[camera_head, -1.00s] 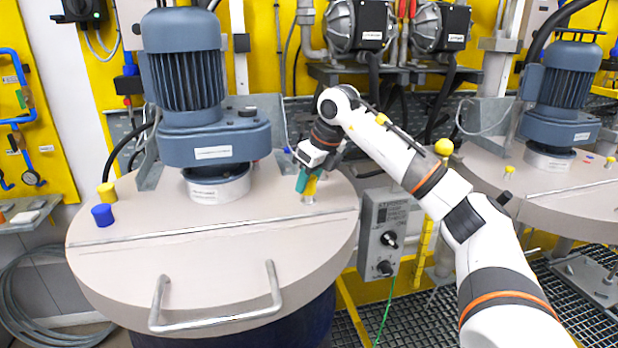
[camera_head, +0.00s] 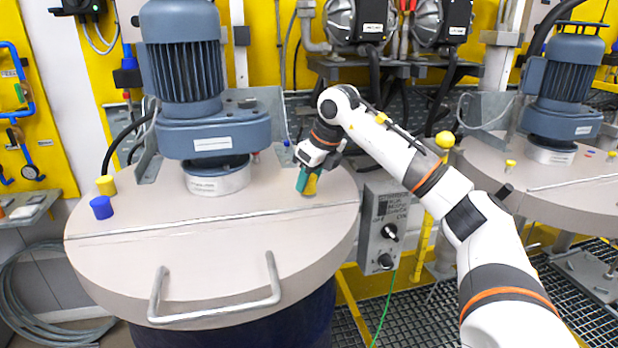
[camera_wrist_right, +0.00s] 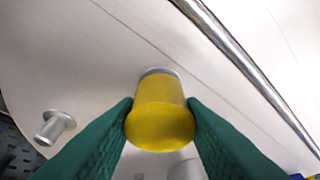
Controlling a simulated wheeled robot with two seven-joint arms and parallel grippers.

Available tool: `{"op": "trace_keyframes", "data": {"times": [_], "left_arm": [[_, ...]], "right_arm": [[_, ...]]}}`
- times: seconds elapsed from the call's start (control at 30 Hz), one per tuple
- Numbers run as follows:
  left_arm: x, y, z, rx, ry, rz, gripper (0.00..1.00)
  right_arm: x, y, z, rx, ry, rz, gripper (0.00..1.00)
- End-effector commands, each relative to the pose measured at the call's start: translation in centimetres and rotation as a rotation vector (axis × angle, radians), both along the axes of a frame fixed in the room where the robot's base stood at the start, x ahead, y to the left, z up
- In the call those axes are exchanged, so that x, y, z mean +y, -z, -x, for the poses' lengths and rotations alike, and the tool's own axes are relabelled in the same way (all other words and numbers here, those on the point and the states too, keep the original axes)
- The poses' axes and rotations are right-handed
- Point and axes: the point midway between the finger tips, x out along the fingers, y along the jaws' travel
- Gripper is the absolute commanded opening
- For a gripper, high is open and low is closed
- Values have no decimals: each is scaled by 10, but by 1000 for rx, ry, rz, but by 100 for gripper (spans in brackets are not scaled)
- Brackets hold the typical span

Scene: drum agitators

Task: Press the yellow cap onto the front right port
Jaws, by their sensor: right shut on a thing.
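My right gripper (camera_head: 307,183), with green fingers, is shut on a yellow cap (camera_head: 311,184) at the right side of the round beige drum lid (camera_head: 240,260). In the right wrist view the yellow cap (camera_wrist_right: 160,115) sits between both fingers (camera_wrist_right: 160,125). A grey metal rim (camera_wrist_right: 160,71) shows at its far end, against the lid, so the cap is over the port there. Most of that port is hidden by the cap; whether it is fully seated I cannot tell. My left gripper is not in view.
A bare metal port (camera_wrist_right: 55,127) stands beside the cap. Another yellow cap (camera_head: 106,185) and a blue cap (camera_head: 102,207) are on the lid's left. A blue motor (camera_head: 205,90) rises behind; a metal handle (camera_head: 215,315) crosses the front.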

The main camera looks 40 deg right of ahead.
Motion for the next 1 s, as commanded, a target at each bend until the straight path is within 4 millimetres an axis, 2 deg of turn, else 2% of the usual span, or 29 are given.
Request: {"op": "trace_keyframes", "data": {"times": [1.0], "left_arm": [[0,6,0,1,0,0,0]], "right_arm": [[1,14,1,9,-2,0,14]]}}
